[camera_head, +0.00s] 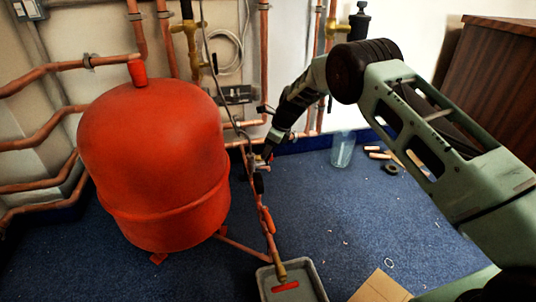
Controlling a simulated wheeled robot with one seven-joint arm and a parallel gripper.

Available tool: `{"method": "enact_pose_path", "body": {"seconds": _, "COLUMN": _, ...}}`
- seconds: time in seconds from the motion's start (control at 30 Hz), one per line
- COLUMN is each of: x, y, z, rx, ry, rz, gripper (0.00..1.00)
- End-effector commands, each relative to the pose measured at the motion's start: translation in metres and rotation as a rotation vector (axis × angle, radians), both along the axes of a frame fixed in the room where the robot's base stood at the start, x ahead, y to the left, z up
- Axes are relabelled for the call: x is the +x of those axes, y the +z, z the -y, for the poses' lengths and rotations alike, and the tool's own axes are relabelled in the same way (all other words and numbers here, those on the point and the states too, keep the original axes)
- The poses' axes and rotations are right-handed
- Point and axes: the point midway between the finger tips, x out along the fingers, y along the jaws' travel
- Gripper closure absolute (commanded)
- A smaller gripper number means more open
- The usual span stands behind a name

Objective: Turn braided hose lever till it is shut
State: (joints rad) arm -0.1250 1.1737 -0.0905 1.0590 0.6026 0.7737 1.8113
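A thin grey braided hose (222,98) runs down the wall to a small brass valve (259,162) on the copper pipework, right of the red tank. My gripper (267,153) is at this valve, reaching in from the right with its tip pointing down. The fingertips are small and dark here, so I cannot tell if they are open or touching a lever. The hose lever itself cannot be made out clearly beside the gripper. A black part (258,184) sits just below, and an orange-red handle (267,219) is lower on the pipe.
The large red tank (160,150) stands close on the left. A grey tray (315,282) with a red-handled valve (285,287) is at the bottom. A clear bucket (342,150), loose offcuts and a cardboard piece (380,288) lie right. Blue carpet between is mostly free.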

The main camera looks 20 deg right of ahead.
Motion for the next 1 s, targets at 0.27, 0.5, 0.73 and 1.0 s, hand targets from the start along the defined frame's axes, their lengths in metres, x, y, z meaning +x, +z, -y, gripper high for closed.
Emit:
{"method": "enact_pose_path", "body": {"seconds": 0.27, "x": 0.0005, "y": -0.0019, "z": -0.001, "rx": 0.0, "ry": 0.0, "rz": 0.0, "gripper": 0.61}}
{"method": "enact_pose_path", "body": {"seconds": 0.5, "x": 0.0004, "y": -0.002, "z": -0.001, "rx": 0.0, "ry": 0.0, "rz": 0.0, "gripper": 1.0}}
{"method": "enact_pose_path", "body": {"seconds": 0.73, "x": 0.0025, "y": -0.0005, "z": -0.001, "rx": 0.002, "ry": 0.0, "rz": -0.023, "gripper": 1.0}}
{"method": "enact_pose_path", "body": {"seconds": 1.0, "x": 0.0085, "y": -0.0053, "z": -0.0015, "rx": 0.007, "ry": 0.001, "rz": -0.127, "gripper": 1.0}}
